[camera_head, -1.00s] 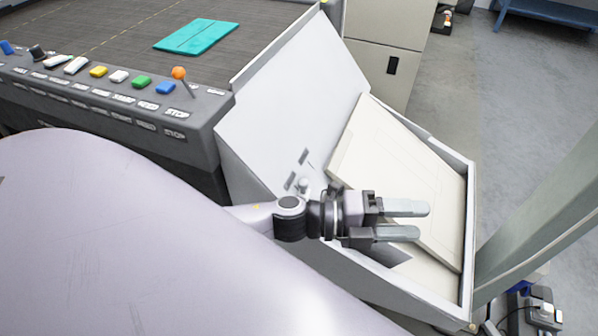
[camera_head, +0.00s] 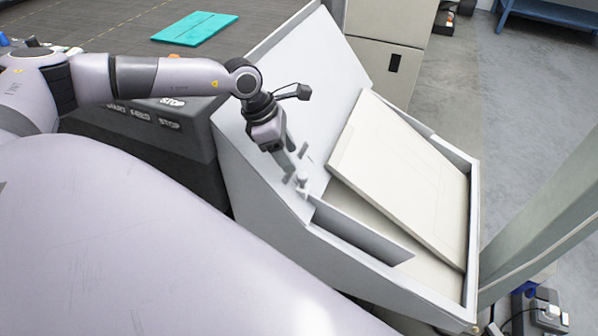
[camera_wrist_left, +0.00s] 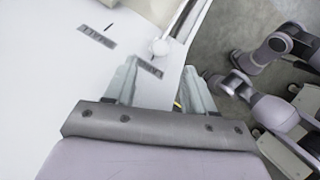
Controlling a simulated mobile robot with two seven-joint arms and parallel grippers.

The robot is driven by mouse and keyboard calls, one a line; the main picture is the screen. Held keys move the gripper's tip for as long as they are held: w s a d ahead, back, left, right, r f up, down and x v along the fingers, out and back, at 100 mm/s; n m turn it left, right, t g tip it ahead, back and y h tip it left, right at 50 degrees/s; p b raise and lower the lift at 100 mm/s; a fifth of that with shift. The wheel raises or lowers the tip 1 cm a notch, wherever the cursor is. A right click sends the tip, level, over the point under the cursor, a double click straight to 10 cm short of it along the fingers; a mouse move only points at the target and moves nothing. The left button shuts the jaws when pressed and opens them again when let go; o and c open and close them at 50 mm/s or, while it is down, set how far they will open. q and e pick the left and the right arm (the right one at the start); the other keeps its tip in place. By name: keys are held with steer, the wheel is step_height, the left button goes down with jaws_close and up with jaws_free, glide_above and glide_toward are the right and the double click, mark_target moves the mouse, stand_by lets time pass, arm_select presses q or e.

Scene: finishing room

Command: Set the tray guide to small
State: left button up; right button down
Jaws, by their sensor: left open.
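The label text is unreadable. My left gripper (camera_head: 290,162) is just above and left of the knob, pointing down at it. In the wrist view its fingers (camera_wrist_left: 160,85) are apart with nothing held between them.
A cream board (camera_head: 400,175) leans in the tray, whose raised rim (camera_head: 474,240) surrounds it. A teal folded piece (camera_head: 195,27) lies on the dark conveyor (camera_head: 110,20). Arm links, probably mine, show at the wrist view's right; no right gripper is clear there.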

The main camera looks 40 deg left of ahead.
mark_target(301, 174)
arm_select(q)
steer(key=x, duration=0.7)
steer(key=shift+s+a, duration=0.1)
steer(key=shift+c, duration=0.3)
jaws_close()
